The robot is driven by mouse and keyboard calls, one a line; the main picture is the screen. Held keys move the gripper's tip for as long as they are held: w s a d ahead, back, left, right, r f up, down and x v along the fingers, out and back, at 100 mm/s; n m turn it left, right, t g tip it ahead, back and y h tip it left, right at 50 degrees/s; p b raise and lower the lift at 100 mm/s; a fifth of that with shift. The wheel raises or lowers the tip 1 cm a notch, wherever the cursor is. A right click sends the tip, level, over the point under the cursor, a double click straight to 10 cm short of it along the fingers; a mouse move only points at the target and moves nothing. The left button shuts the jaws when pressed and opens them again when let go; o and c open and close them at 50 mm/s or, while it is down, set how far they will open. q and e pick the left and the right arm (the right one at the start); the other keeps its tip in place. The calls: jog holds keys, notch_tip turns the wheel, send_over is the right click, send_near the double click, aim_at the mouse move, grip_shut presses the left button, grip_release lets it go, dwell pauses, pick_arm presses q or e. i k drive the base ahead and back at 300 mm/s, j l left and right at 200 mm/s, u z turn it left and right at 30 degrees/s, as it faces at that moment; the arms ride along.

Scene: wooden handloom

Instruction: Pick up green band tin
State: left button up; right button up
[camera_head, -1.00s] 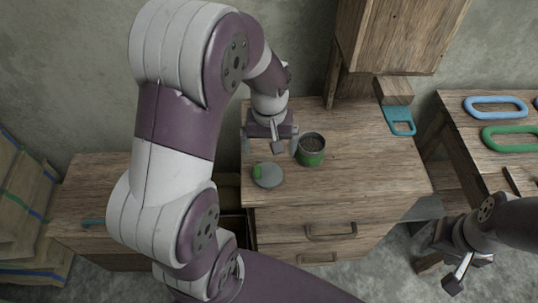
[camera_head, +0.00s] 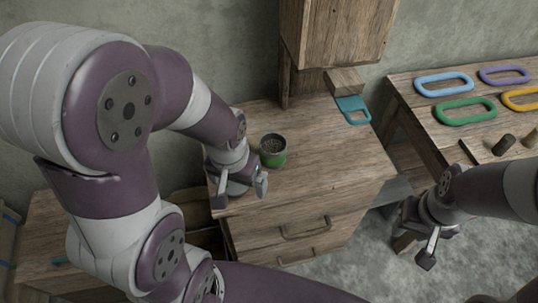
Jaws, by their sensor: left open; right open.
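The green band tin (camera_head: 273,151) stands upright and open-topped on the wooden cabinet top, with dark grainy contents inside. My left gripper (camera_head: 240,192) is open at the front left edge of the cabinet top, just left of and nearer than the tin, apart from it. The grey lid with a green mark is not visible now; my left gripper covers the area where it lay. My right gripper (camera_head: 413,240) is open and empty, low at the right, in front of the cabinet's right side and over the floor.
The cabinet (camera_head: 325,165) has drawers in front and free room right of the tin. A teal handled item (camera_head: 353,110) and a wooden block (camera_head: 343,82) lie at the back. A right-hand table (camera_head: 415,107) holds a blue ring (camera_head: 443,85), a green ring (camera_head: 466,111) and other rings.

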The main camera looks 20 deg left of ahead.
aim_at(272, 146)
jog(key=i+l+u, duration=0.1)
jog(key=u, duration=0.25)
jog(key=i+l+u, duration=0.1)
jog(key=u, duration=0.25)
jog(key=l+u, duration=0.35)
jog(key=i+j, duration=0.05)
